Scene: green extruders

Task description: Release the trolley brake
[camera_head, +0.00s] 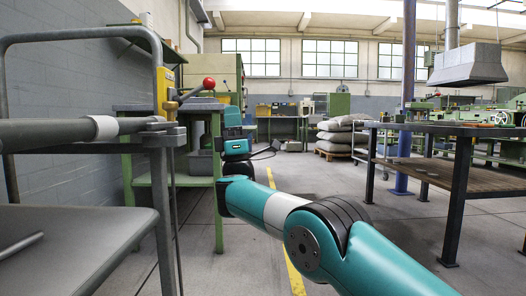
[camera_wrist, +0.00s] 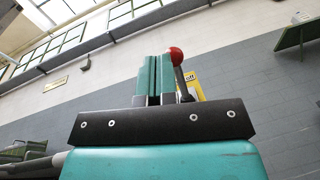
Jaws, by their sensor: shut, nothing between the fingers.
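The trolley (camera_head: 84,236) stands at the left of the head view, with a grey tubular frame and a flat grey tray. The brake lever (camera_head: 188,93) has a red ball knob (camera_head: 209,83) and sits by a yellow plate (camera_head: 165,92) on the trolley's upright. My gripper (camera_wrist: 158,60) has its teal fingers shut together and empty in the wrist view. There the red knob (camera_wrist: 176,54) and dark lever (camera_wrist: 181,82) show just right of the fingertips, with the yellow plate (camera_wrist: 192,83) behind. Contact with the lever cannot be told. In the head view my wrist is right of and below the knob.
A green-legged workbench (camera_head: 218,185) stands behind the trolley. A dark workbench (camera_head: 455,185) stands at the right, near a blue column (camera_head: 407,90). Stacked sacks (camera_head: 340,135) sit farther back. The floor between is open, with a yellow line (camera_head: 293,274).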

